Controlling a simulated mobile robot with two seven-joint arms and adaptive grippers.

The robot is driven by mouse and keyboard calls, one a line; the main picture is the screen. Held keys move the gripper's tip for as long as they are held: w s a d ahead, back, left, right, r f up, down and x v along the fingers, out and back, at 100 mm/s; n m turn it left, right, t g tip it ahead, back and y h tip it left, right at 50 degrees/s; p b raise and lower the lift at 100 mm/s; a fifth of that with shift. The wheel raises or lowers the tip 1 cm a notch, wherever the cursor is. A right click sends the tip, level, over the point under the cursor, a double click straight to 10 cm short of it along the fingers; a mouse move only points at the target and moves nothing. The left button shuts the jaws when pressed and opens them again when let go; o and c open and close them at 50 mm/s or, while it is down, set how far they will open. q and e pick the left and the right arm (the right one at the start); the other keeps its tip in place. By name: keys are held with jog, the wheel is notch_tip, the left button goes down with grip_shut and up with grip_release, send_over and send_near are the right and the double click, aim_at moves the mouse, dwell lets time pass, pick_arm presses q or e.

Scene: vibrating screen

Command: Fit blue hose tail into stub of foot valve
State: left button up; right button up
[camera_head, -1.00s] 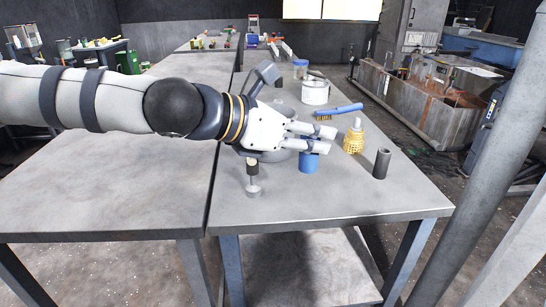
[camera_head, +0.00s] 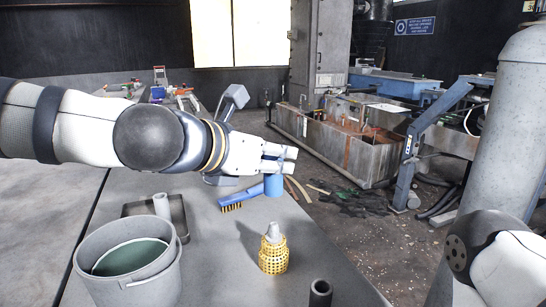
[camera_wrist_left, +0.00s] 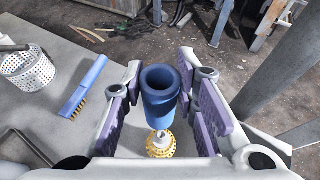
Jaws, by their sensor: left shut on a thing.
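The blue hose tail (camera_head: 273,185) is a short hollow cylinder held between the fingers of my left gripper (camera_head: 284,160). In the left wrist view the hose tail (camera_wrist_left: 161,95) stands between the purple-padded fingers with its open end facing the camera. The foot valve (camera_head: 272,257) is a yellow perforated strainer with a grey stub (camera_head: 273,232) on top, standing upright on the table. In the head view, the hose tail is apart from the stub, higher in the picture. In the wrist view the foot valve (camera_wrist_left: 160,147) shows just below the hose tail. My right gripper is out of view.
A blue-handled brush (camera_head: 240,196) lies beyond the foot valve. A grey bucket (camera_head: 132,285) and a dark tray (camera_head: 180,215) with a pale cylinder (camera_head: 162,206) stand to the left. A dark tube (camera_head: 320,293) stands at the front. The table's right edge is close by.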

aim_at(269, 185)
pick_arm(q)
jog(key=shift+s+r, duration=0.35)
jog(key=shift+s, duration=0.05)
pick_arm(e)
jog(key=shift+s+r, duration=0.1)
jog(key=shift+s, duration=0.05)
pick_arm(q)
jog(key=shift+w+f+b, duration=0.15)
jog(key=shift+f+b, duration=0.65)
jog(key=shift+f, duration=2.2)
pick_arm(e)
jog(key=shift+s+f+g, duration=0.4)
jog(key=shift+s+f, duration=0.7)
pick_arm(q)
jog(key=shift+r, duration=0.1)
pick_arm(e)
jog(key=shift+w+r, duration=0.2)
